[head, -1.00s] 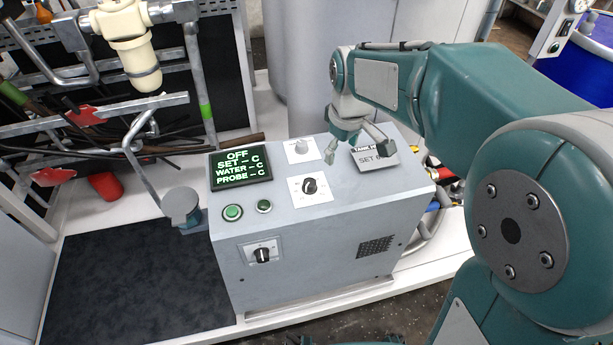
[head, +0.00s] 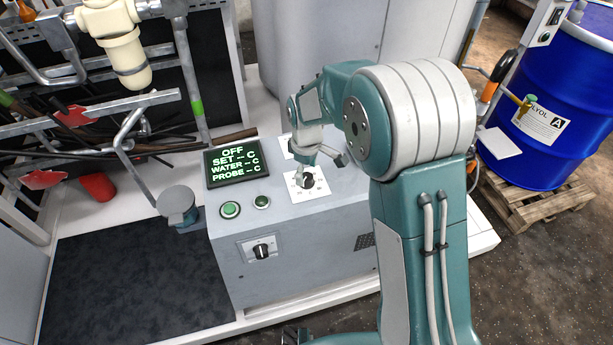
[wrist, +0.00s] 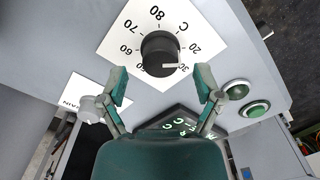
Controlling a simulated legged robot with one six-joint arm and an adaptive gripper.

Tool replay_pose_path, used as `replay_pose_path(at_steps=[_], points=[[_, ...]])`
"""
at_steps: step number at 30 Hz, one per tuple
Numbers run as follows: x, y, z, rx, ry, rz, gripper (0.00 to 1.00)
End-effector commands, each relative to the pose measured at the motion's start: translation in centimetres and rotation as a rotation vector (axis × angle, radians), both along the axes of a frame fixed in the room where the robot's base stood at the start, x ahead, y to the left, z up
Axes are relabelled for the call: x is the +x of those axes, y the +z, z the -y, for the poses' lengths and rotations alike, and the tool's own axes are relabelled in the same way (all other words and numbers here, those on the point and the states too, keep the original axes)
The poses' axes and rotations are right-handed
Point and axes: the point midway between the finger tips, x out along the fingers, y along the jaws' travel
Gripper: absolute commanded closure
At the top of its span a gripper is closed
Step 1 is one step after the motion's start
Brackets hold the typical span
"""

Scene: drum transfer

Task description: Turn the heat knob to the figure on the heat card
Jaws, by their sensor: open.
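The heat knob (head: 307,181) is a black round knob on a white dial plate on top of the grey cabinet. In the wrist view the knob (wrist: 160,54) has a pale pointer mark near the 30; 20, 60, 70 and 80 also show. My gripper (wrist: 162,84) is open and empty, its fingertips on either side just short of the knob in the picture. In the head view my gripper (head: 323,168) is over the dial. Contact cannot be told. The heat card is hidden behind my arm.
The cabinet screen (head: 236,162) reads OFF, with dashes for set, water and probe. Green buttons (head: 230,210) sit below it, and another black knob (head: 261,250) is on the front. A pale knob (wrist: 92,106) is near the dial. A blue drum (head: 560,110) stands at right.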

Motion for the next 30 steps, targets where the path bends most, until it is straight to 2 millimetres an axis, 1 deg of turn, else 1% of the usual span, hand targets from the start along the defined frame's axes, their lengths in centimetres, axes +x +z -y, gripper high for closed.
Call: replay_pose_path(at_steps=[1, 6, 15, 17, 18, 20, 21, 30], points=[[0.0, -0.8, 0.0, -0.002, 0.0, -0.003, 0.16], [0.0, -2.2, 0.1, 0.001, -0.001, 0.0, 0.16], [0.0, -2.4, 0.1, 0.001, -0.001, 0.002, 0.16], [0.0, -2.4, 0.0, 0.0, -0.001, 0.001, 0.43], [0.0, -2.4, 0.0, 0.0, -0.001, 0.001, 0.61], [0.0, -2.4, 0.0, 0.0, -0.001, 0.001, 0.87], [0.0, -2.4, 0.0, 0.0, -0.001, 0.001, 0.98], [0.1, -2.5, 0.0, 0.001, -0.013, 0.002, 0.98]])
